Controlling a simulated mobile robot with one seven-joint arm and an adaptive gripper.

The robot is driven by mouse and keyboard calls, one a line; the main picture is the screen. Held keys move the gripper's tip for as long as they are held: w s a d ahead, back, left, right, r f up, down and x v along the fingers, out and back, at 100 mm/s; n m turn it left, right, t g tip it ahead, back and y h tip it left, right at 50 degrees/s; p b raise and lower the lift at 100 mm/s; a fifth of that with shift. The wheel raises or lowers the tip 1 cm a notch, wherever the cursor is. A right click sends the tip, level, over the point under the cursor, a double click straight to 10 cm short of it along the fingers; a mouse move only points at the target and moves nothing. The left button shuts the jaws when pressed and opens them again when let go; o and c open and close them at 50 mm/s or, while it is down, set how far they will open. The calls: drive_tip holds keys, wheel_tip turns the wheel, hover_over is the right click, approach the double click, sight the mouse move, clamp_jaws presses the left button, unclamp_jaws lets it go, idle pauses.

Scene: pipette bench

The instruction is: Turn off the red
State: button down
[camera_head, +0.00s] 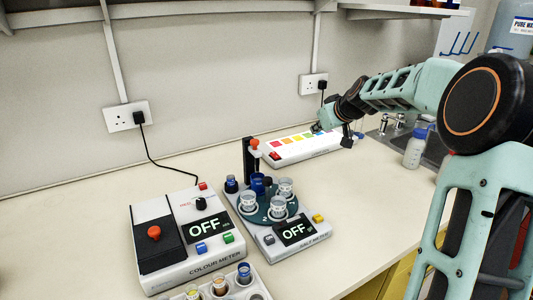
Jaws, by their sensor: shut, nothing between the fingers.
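A long white box (300,152) lies near the wall at the back of the bench, with a row of coloured squares along its top. The red square (276,144) is at the left end, followed by orange, yellow and green ones. A small red switch (274,156) sits at the box's near left end; its position is too small to tell. My gripper (319,128) is shut and empty, over the box's far side near the green square, right of the red square. Part of the row is hidden behind my gripper. Whether it touches the box cannot be told.
A colour meter (216,254) with a red knob and a salt meter (318,238) with cups stand in front, both displays reading OFF. A tray of vials (256,284) is at the front edge. A bottle (415,150) stands by the sink at right. The left bench is clear.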

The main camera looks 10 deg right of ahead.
drive_tip(key=a+y, duration=0.2)
drive_tip(key=a, duration=0.5)
drive_tip(key=shift+a+f, duration=0.4)
drive_tip(key=shift+f, duration=0.05)
drive_tip(key=p, duration=0.1)
hover_over(278, 156)
wheel_tip(278, 156, down, 6)
drive_tip(key=shift+s+a+f, duration=0.1)
drive_tip(key=shift+s+f, duration=0.05)
drive_tip(key=shift+f, duration=0.05)
wheel_tip(278, 156, down, 3)
drive_tip(key=shift+r, duration=0.2)
drive_tip(key=shift+f, duration=0.6)
